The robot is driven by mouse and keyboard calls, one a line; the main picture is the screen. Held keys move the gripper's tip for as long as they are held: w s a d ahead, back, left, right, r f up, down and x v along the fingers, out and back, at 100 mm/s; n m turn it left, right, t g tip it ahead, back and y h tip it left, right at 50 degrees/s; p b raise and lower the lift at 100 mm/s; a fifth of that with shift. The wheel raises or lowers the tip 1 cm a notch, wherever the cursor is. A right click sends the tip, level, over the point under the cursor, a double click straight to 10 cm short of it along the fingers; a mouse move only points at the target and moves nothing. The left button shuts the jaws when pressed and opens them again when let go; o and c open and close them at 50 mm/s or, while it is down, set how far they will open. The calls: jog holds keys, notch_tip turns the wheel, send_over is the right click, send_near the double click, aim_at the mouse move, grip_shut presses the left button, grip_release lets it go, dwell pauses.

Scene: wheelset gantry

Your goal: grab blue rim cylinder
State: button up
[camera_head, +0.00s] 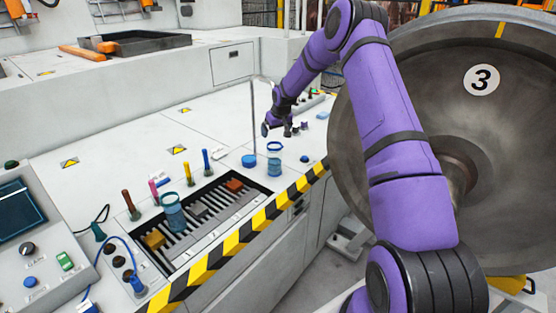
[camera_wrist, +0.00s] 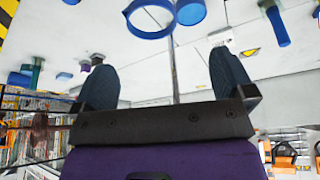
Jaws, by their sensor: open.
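A clear cylinder with a blue rim (camera_head: 274,160) stands upright on the white bench top near its striped front edge. My gripper (camera_head: 277,131) is above and behind it in the head view, apart from it. In the wrist view, a blue ring (camera_wrist: 131,24), which looks like that rim, is at the top edge beyond the fingers. My gripper (camera_wrist: 165,72) is open there, with no object held between its two dark fingers. A second clear cylinder with a teal rim (camera_head: 172,214) stands at the slotted tray, further left.
The slotted tray (camera_head: 258,199) and several coloured-handled tools are left. A large wheel (camera_head: 500,130) stands right. Bench space behind the cylinder is mostly clear.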

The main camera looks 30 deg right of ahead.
aim_at(274, 145)
jog(key=shift+w+d+f, duration=0.15)
jog(key=shift+d+f, duration=0.1)
jog(key=shift+f, duration=0.25)
jog(key=shift+w+d+f, duration=0.1)
jog(key=shift+d+f, duration=0.1)
jog(key=shift+f, duration=0.3)
jog(key=shift+x, duration=5.15)
jog(key=shift+d, duration=0.1)
jog(key=c, duration=1.6)
jog(key=shift+o, duration=0.2)
